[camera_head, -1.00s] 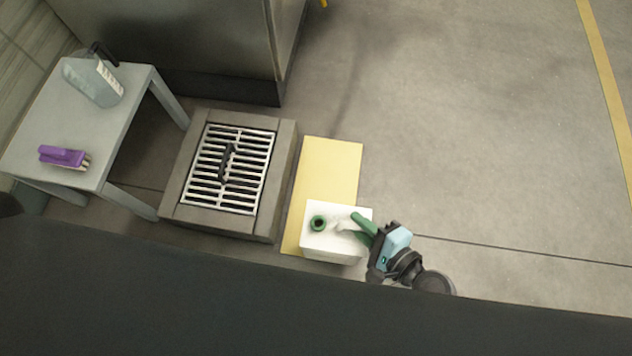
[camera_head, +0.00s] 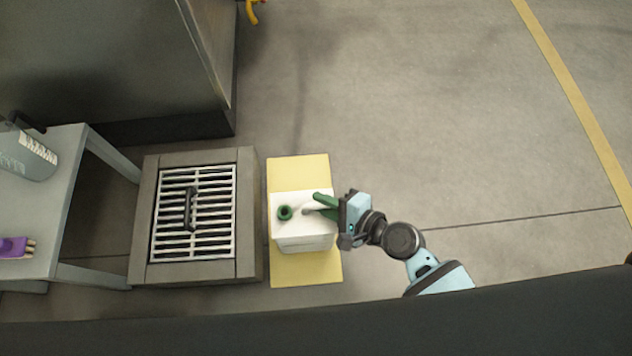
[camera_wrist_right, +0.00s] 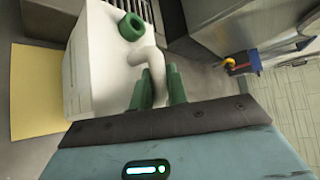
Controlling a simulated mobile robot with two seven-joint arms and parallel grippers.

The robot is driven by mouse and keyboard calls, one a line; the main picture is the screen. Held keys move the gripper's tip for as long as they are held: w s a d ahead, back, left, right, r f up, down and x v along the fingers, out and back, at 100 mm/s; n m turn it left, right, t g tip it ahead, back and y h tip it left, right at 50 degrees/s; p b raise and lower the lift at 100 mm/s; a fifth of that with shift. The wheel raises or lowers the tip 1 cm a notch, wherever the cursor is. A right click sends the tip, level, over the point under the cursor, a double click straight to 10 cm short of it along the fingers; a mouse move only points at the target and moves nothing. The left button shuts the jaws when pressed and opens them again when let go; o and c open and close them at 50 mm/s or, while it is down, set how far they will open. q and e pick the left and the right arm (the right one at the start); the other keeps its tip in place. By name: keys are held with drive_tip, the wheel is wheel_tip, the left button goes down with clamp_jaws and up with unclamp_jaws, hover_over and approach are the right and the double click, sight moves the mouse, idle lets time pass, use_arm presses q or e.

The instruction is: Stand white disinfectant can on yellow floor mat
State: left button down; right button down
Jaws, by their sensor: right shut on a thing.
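The white disinfectant can (camera_head: 304,232), with a green cap, is over the yellow floor mat (camera_head: 306,272) in the head view. It looks upright, and the mat shows behind it and in front of it. I cannot tell whether its base touches the mat. My right gripper (camera_head: 322,207) is shut on the can's handle, reaching in from the right. In the right wrist view the green fingers (camera_wrist_right: 159,88) close around the white handle of the can (camera_wrist_right: 98,62), with the mat (camera_wrist_right: 32,95) at the left. My left gripper is not in view.
A drain grate (camera_head: 193,213) in a raised frame lies left of the mat. A grey table (camera_head: 52,215) at far left holds a jug (camera_head: 27,155) and a purple brush (camera_head: 14,247). A metal cabinet (camera_head: 130,60) stands behind. Floor to the right is clear.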

drive_tip(key=w+f+b, duration=0.4)
drive_tip(key=w+b, duration=0.1)
drive_tip(key=w, duration=0.2)
drive_tip(key=shift+a, duration=0.4)
drive_tip(key=shift+f, duration=0.1)
drive_tip(key=c, duration=1.4)
unclamp_jaws()
drive_tip(key=shift+f, duration=0.1)
drive_tip(key=shift+o, duration=0.2)
drive_tip(key=p+v, duration=0.4)
drive_tip(key=v, duration=0.8)
